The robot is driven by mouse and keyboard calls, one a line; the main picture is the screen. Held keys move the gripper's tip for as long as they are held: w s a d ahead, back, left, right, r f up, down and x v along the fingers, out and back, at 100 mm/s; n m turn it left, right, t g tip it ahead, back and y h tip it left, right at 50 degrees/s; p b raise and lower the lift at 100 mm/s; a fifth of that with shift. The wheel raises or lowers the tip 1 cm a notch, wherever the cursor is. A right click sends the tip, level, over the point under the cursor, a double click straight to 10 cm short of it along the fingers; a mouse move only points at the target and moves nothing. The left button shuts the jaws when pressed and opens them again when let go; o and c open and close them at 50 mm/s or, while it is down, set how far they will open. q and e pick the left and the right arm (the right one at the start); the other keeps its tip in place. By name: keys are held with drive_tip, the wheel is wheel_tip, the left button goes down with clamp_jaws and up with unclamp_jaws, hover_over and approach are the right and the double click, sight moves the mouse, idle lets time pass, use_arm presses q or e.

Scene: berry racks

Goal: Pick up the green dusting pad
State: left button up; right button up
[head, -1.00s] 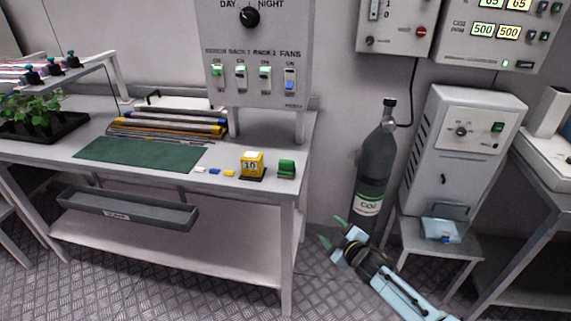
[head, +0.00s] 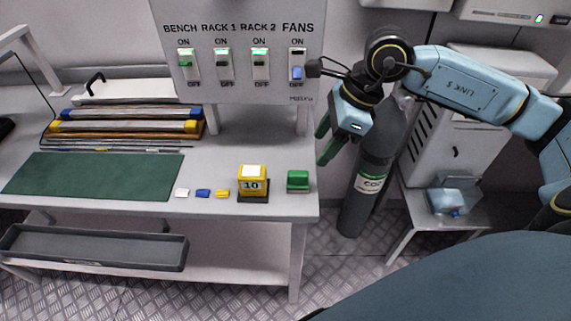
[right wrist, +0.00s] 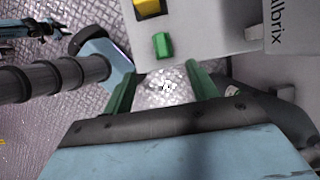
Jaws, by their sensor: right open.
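The green dusting pad (head: 298,181) is a small green block with a darker top part, at the right front corner of the bench. In the right wrist view the pad (right wrist: 163,45) lies ahead of the fingers, near the bench edge. My right gripper (head: 323,143) is open and empty, its green fingers apart, above and just right of the pad in the head view. In the right wrist view my right gripper (right wrist: 164,70) shows both fingers, with the pad roughly centred between and beyond them. Nothing touches the pad. My left gripper is out of view.
A yellow block marked 10 (head: 253,181) stands left of the pad. Small white, blue and yellow pieces lie further left, beside a green mat (head: 95,176). The switch panel (head: 240,85) rises behind. A grey CO2 cylinder (head: 368,180) stands right of the bench.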

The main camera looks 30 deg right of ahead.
sight(303, 173)
drive_tip(key=x, duration=0.7)
drive_tip(key=shift+s+b, duration=0.3)
drive_tip(key=shift+w+a+f, duration=0.1)
drive_tip(key=shift+w+f, duration=0.05)
drive_tip(key=shift+f, duration=0.35)
drive_tip(key=x, duration=0.4)
drive_tip(key=shift+w+f, duration=0.35)
drive_tip(key=shift+f, duration=0.05)
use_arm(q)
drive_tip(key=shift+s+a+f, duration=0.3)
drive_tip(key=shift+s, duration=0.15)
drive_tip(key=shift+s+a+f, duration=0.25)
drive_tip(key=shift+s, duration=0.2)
use_arm(e)
drive_tip(key=c, duration=1.1)
